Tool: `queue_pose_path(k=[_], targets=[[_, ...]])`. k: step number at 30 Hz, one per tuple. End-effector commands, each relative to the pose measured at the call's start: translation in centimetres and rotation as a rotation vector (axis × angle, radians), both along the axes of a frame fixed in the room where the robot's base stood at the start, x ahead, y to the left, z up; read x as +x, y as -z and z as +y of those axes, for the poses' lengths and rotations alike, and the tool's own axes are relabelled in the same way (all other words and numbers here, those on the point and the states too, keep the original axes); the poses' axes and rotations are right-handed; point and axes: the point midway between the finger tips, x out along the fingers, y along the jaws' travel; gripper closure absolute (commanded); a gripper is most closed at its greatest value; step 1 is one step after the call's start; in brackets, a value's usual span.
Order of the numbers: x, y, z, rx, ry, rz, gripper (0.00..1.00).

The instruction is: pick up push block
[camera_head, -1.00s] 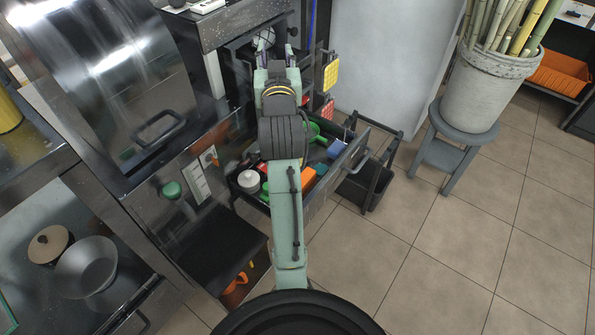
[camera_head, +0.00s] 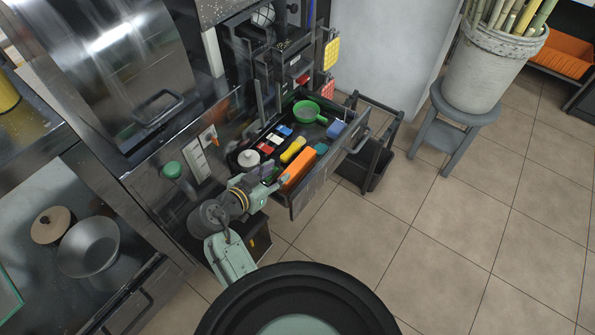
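The open drawer (camera_head: 303,200) under the press holds several small items. A long orange block (camera_head: 299,167) lies near its front left side; it may be the push block, but I cannot tell for certain. A yellow cylinder-like piece (camera_head: 293,150) lies behind it, and a blue block (camera_head: 336,128) lies at the right. My gripper (camera_head: 281,184) is low at the drawer's front left corner, just left of the orange block's near end. Its fingers are small and partly blended with the drawer, so their opening and any contact are unclear.
The drawer also holds a green strainer (camera_head: 309,112), a white round jar (camera_head: 248,158) and red pieces (camera_head: 265,148). The press (camera_head: 285,60) stands above and behind. A dark bin frame (camera_head: 372,150) is to the right. Open tiled floor (camera_head: 400,240) lies in front.

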Motion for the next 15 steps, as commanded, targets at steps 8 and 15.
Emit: queue_pose_path(k=[8, 15], targets=[[-0.1, 1.2, -1.3, -0.027, 0.043, -0.031, 0.65], [2.3, 2.5, -3.0, -0.024, 0.040, -0.031, 0.65]])
